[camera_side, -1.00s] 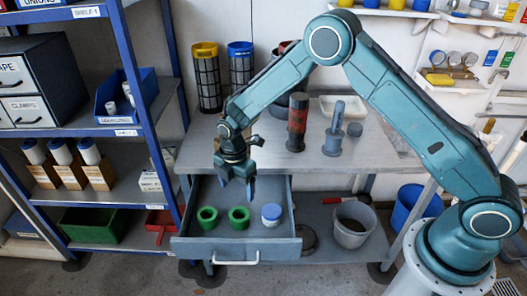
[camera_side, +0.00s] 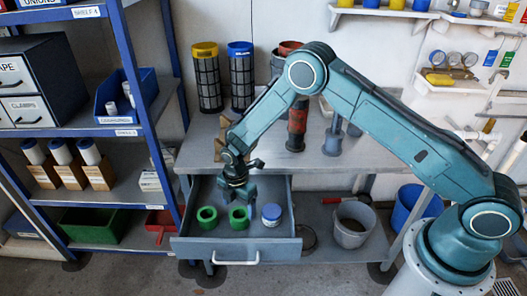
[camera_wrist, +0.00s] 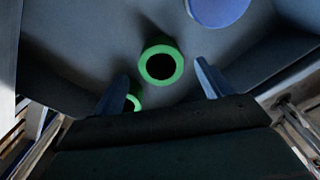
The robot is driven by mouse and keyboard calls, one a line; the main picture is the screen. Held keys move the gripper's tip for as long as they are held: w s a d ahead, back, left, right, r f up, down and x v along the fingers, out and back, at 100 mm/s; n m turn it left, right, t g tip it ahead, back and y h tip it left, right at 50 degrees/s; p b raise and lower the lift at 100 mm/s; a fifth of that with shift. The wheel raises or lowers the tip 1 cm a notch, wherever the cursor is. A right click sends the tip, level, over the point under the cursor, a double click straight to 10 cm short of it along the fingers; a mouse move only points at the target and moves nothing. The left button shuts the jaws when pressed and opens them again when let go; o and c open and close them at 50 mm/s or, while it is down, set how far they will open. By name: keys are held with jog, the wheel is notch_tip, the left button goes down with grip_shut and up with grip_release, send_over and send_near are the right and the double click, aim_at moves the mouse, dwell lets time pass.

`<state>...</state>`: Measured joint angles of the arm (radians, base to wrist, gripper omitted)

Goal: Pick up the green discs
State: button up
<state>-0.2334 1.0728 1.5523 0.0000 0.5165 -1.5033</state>
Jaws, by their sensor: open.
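Two green discs, each a ring with a dark centre, sit in the open drawer in the side view: the left green disc (camera_side: 207,217) and the right green disc (camera_side: 239,217). My gripper (camera_side: 238,199) is open and empty, just above the right disc, with its fingers pointing down. In the wrist view one green disc (camera_wrist: 161,65) lies ahead of and between the two fingertips. Another green disc (camera_wrist: 134,102) is partly hidden behind the left finger. The fingers (camera_wrist: 162,88) appear apart from both discs.
The drawer walls surround the gripper closely. A blue shelf rack (camera_side: 143,95) stands left, and the workbench top (camera_side: 210,150) lies behind.

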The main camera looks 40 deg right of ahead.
aim_at(240, 215)
jog(key=shift+f, duration=2.4)
jog(key=c, duration=1.1)
